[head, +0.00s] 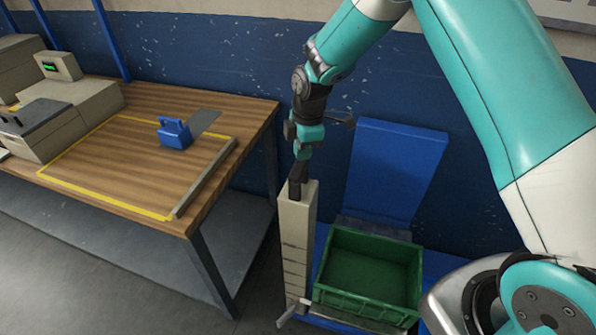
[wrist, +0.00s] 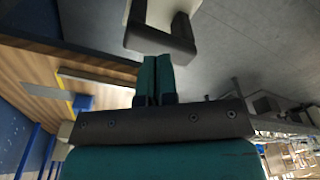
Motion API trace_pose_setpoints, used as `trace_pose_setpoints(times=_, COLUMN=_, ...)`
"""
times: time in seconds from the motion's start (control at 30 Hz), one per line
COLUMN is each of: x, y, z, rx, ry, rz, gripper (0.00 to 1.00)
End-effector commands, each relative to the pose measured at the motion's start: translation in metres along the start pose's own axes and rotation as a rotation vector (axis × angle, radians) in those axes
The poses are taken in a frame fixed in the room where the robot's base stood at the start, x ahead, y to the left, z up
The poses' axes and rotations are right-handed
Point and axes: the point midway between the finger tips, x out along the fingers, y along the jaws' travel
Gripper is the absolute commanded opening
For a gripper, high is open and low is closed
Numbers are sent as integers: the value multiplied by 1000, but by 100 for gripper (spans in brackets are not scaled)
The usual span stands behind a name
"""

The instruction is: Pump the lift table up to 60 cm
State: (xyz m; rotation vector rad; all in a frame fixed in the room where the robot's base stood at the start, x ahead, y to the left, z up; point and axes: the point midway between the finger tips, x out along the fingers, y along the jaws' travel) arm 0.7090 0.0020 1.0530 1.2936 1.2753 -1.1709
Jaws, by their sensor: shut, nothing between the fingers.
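The lift table stands low on the right of the head view, with a blue upright panel (head: 397,165) behind a green crate (head: 367,270). A tall beige post (head: 293,235) stands at its left side, with a grey pedal-like lever (head: 289,315) at its foot. My gripper (head: 299,160) points down over the top of the post, beside a dark part there. In the wrist view my gripper (wrist: 158,62) has its teal fingers together and empty. Their tips are at a dark U-shaped bracket (wrist: 160,40); I cannot tell whether they touch it. The table's underside is hidden.
A wooden workbench (head: 110,165) with yellow edging stands left of the post, close by. It holds a blue block with a handle (head: 174,133) and a beige machine (head: 70,105). A blue wall is behind. Grey floor (head: 130,300) is clear in front of the bench.

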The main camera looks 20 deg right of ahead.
Motion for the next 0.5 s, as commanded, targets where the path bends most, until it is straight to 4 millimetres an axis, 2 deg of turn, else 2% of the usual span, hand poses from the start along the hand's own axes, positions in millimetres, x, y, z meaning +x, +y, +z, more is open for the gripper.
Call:
trace_pose_setpoints(times=0.03, x=10, y=0, z=0, rx=0, ry=0, rz=-1, gripper=0)
trace_pose_setpoints(times=0.13, x=16, y=0, z=0, rx=0, ry=0, rz=0, gripper=0)
trace_pose_setpoints(times=0.5, x=18, y=0, z=0, rx=0, ry=0, rz=0, gripper=0)
